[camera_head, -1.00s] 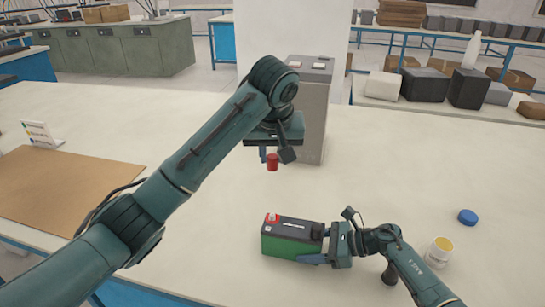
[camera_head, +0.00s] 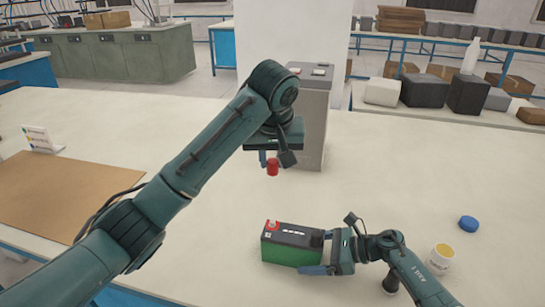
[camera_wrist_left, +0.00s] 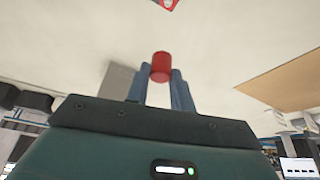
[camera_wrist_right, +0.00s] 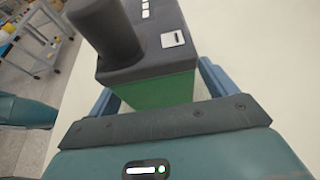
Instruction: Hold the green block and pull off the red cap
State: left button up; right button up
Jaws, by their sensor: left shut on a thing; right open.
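The green block (camera_head: 292,248) is a battery-like box with a green lower part and a dark top, resting on the table. A red spot marks its left top corner. My right gripper (camera_head: 324,255) is open at the block's right end, with a finger on each side. In the right wrist view the fingers flank the block (camera_wrist_right: 165,88). The red cap (camera_head: 272,168) is a small red cylinder, raised well behind the block and apart from it. My left gripper (camera_head: 271,160) is shut on it. The left wrist view shows the cap (camera_wrist_left: 160,67) between the fingertips.
A blue round lid (camera_head: 468,223) and a white jar with a yellow top (camera_head: 441,257) stand right of my right arm. A brown board (camera_head: 62,190) lies at left. A grey box-shaped unit (camera_head: 313,115) stands behind my left gripper. The table's middle right is clear.

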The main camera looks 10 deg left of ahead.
jog(key=v, duration=1.1)
jog(key=shift+d+r, duration=0.15)
jog(key=shift+d, duration=0.1)
